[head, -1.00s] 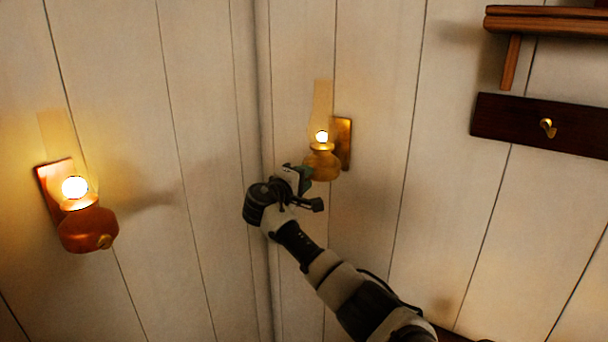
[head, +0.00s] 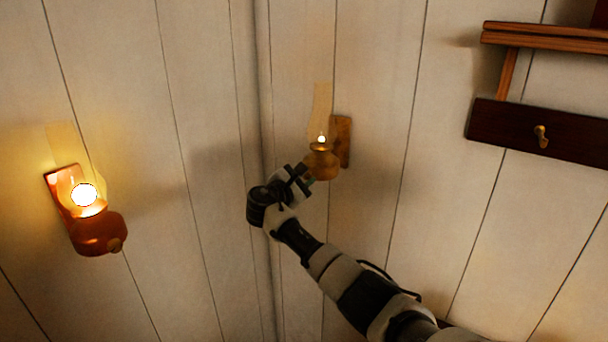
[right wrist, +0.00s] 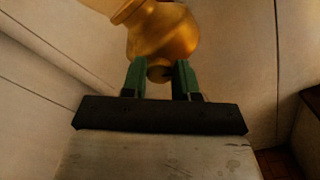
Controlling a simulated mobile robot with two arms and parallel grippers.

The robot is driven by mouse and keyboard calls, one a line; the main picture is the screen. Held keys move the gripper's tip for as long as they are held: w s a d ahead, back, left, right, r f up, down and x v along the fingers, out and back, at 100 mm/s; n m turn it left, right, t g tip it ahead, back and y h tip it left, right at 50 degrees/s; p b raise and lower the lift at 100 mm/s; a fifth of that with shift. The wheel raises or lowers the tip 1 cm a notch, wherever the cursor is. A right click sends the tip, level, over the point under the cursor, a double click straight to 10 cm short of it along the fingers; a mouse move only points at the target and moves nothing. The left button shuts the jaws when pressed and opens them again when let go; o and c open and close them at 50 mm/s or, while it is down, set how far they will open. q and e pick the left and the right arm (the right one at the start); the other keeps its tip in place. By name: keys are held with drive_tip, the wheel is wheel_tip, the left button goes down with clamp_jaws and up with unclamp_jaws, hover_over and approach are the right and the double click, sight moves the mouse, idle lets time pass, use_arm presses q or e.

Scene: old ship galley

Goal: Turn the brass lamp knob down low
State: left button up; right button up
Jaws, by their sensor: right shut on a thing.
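The brass lamp (head: 322,161) hangs on the right wall near the corner, with a small, dim flame inside its clear chimney. In the right wrist view its rounded brass body (right wrist: 165,35) fills the top middle. My right gripper (head: 306,178) reaches up to the lamp's lower left side. In the right wrist view the green fingers of the right gripper (right wrist: 161,74) are shut on the brass knob (right wrist: 160,73), which sits between their tips and is partly hidden by them. My left gripper is not in view.
A copper-coloured lamp (head: 98,233) with a bright flame and its own knob hangs on the left wall. A dark board with a brass hook (head: 541,136) and a wooden shelf (head: 550,38) are on the right wall. The wall between the lamps is bare.

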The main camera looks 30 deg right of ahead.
drive_tip(key=shift+f+n, duration=0.1)
drive_tip(key=shift+n, duration=1.8)
drive_tip(key=o, duration=0.9)
drive_tip(key=shift+o, duration=0.2)
drive_tip(key=b+v, duration=0.4)
drive_tip(key=v, duration=0.7)
